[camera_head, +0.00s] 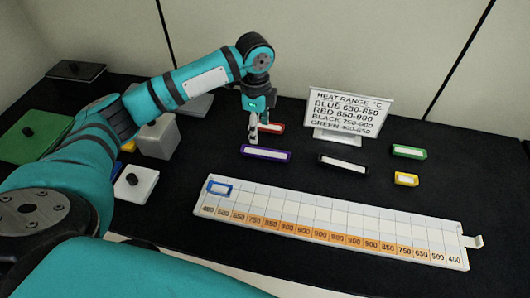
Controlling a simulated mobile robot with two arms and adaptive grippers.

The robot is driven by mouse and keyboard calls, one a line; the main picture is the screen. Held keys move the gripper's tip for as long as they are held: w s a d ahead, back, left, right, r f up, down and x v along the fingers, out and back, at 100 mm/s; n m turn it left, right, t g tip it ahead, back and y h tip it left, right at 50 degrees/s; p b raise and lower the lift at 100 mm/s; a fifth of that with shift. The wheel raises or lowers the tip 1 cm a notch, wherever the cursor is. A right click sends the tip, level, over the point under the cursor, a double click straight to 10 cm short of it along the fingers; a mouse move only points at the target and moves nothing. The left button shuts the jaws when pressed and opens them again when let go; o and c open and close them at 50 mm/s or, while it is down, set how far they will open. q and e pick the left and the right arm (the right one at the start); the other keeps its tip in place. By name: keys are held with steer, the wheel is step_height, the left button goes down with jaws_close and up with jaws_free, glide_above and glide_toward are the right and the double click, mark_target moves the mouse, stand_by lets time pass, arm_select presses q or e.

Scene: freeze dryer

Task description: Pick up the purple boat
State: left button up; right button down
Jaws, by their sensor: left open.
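The purple boat (266,153) is a small long tray with a pale inside, lying on the black table top. My left gripper (253,135) points down just behind and above the left part of the purple boat. Its jaws are open and nothing is held in them. Whether a fingertip touches the boat cannot be told. My right gripper is not in view.
A red boat (275,128) lies behind the gripper, partly hidden. Black (343,163), green (409,151) and yellow (406,179) boats lie to the right. A blue boat (219,187) sits on the numbered strip (330,209) in front. A heat-range sign (347,108) stands behind.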

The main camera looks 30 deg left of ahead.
mark_target(258, 154)
arm_select(q)
step_height(258, 154, down, 4)
steer(key=shift+w+r, duration=0.1)
steer(key=shift+w, duration=0.05)
steer(key=shift+f+p, duration=0.4)
steer(key=shift+f, duration=0.05)
steer(key=f, duration=0.3)
steer(key=f+p, duration=0.1)
steer(key=shift+s+d+f, duration=0.1)
steer(key=shift+s+f, duration=0.15)
jaws_close()
